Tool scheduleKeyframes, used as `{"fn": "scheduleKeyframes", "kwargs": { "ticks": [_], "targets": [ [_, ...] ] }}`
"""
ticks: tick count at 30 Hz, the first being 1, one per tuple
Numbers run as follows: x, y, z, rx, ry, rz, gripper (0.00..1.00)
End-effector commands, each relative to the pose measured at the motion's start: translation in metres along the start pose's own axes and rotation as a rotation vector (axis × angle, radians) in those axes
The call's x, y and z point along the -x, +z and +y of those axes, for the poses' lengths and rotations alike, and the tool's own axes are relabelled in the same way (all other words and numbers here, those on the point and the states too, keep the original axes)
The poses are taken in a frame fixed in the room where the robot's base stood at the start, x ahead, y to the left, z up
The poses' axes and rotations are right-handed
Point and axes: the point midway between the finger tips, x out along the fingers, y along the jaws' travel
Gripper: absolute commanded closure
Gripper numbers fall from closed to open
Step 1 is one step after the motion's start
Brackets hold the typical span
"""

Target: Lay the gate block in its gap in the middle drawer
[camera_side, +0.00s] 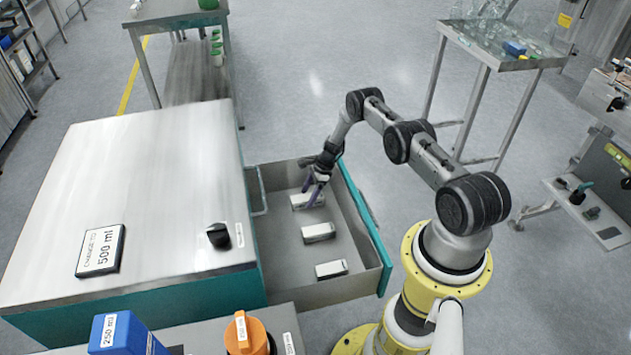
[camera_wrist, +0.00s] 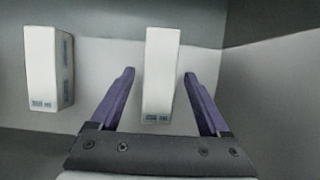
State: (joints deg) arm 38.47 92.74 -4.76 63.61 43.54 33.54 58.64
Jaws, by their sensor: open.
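An open drawer (camera_side: 354,215) with a teal front holds three white blocks in a row. My gripper (camera_side: 312,190) points down into the drawer at the far block (camera_side: 299,202). In the wrist view my gripper (camera_wrist: 160,74) is open, with a purple finger on each side of a white block (camera_wrist: 161,65), gaps showing on both sides. A second white block (camera_wrist: 46,65) lies to its left. The middle block (camera_side: 318,232) and near block (camera_side: 331,269) lie apart from my gripper. The small labels are unreadable, so I cannot tell which is the gate block. No gap is identifiable.
The drawer sticks out of a steel-topped cabinet (camera_side: 140,190). A blue container (camera_side: 120,335) and an orange one (camera_side: 247,335) stand at the front. Drawer walls surround the blocks.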

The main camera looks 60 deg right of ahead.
Motion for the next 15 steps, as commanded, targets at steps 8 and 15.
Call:
{"fn": "scheduleKeyframes", "kwargs": {
  "ticks": [8, 15],
  "targets": [
    [0.054, 0.000, 0.000, -0.001, -0.002, 0.000, 0.21],
    [0.093, 0.000, 0.000, -0.002, -0.001, -0.001, 0.21]
  ]
}}
